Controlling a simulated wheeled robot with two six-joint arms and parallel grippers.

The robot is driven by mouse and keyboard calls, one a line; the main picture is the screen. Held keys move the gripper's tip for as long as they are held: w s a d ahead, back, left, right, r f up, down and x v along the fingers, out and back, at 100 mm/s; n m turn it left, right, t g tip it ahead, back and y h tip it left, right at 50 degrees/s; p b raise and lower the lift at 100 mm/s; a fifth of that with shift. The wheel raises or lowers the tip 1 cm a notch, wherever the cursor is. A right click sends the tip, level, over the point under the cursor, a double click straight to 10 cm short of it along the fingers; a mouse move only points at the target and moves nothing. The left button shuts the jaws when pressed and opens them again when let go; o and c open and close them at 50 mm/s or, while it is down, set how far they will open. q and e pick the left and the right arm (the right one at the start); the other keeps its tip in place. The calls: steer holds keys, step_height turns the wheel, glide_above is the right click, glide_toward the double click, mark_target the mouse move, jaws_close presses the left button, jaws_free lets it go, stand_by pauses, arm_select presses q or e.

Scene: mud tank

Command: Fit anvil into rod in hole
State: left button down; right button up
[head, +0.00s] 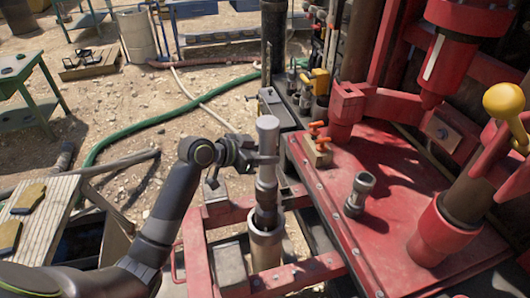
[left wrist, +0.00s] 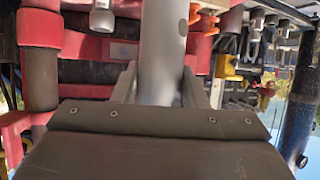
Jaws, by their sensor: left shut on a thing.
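The anvil (head: 267,135), a pale silver cylinder, stands upright in the middle of the head view. My left gripper (head: 264,161) is shut around its upper part, reaching in from the left. The left wrist view shows the silver anvil (left wrist: 164,40) between the two fingers of the left gripper (left wrist: 160,92). Below the silver part, a narrower dark section (head: 266,197) runs down into the wide metal collar (head: 266,245) at the hole. I cannot tell where the anvil ends and the rod begins, nor how deeply they are engaged. My right gripper is out of view.
A red frame (head: 207,262) surrounds the collar. The red deck (head: 400,200) on the right carries a short grey fitting (head: 360,194) and a small block with orange handles (head: 318,145). A wooden bench (head: 45,215) stands at the left. A green hose (head: 150,130) crosses the gravel.

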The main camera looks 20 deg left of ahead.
arm_select(q)
steer(key=shift+r, duration=0.15)
steer(key=c, duration=0.8)
jaws_free()
steer(key=shift+s, duration=0.1)
steer(key=shift+o, duration=0.2)
steer(key=shift+f, duration=0.2)
steer(key=b+v, duration=0.2)
steer(key=v, duration=1.5)
steer(key=shift+r+b, duration=0.2)
steer(key=shift+b, duration=0.1)
steer(key=shift+s+a, duration=0.1)
steer(key=shift+a, duration=0.1)
steer(key=shift+f, duration=0.1)
